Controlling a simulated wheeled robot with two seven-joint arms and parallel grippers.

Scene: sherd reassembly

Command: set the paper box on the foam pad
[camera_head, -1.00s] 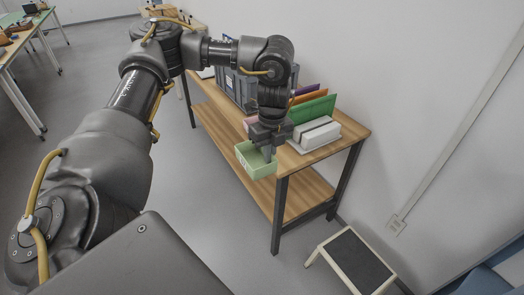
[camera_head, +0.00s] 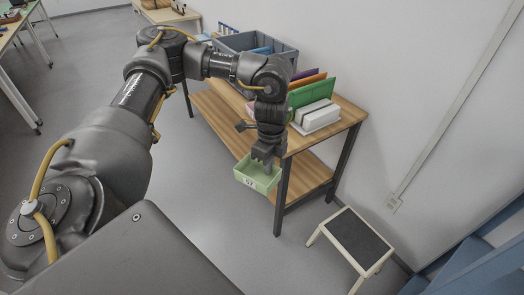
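A small light-green open box (camera_head: 257,182) with a white label on its front hangs beside the near edge of the table, below the tabletop. I take it to be the paper box. My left gripper (camera_head: 264,161) points down and is shut on the rim of this box, which hangs almost level in the air. I cannot make out a foam pad for certain in this view. My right gripper is not in view.
A wooden table (camera_head: 340,119) with dark legs and a lower shelf stands against the wall. It bears a grey crate (camera_head: 284,56), upright coloured folders (camera_head: 309,91) and a white block-like item (camera_head: 317,117). A step stool (camera_head: 357,239) stands at right. The floor at left is open.

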